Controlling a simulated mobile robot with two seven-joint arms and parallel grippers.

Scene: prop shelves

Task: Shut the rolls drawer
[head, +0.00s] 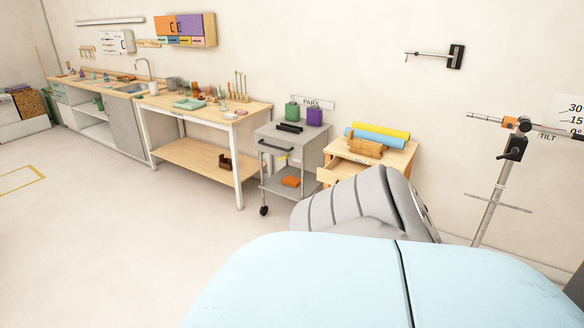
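A small light-wood cabinet (398,160) stands against the wall, right of the grey trolley. A blue roll, a yellow roll (382,131) and an orange-brown block-like thing (366,147) lie on its top. A wooden drawer (338,170) juts out of its front, toward the left, and looks open. A small label shows above the drawer but is too small to read surely. The lower part of the cabinet is hidden behind a grey ribbed shape. Neither of my grippers is in view.
A large light-blue padded surface (300,285) fills the near foreground, with the grey ribbed shape (345,205) behind it. The grey trolley (300,155) stands close left of the cabinet. A metal stand (490,195) is at right. Open floor (120,235) lies left.

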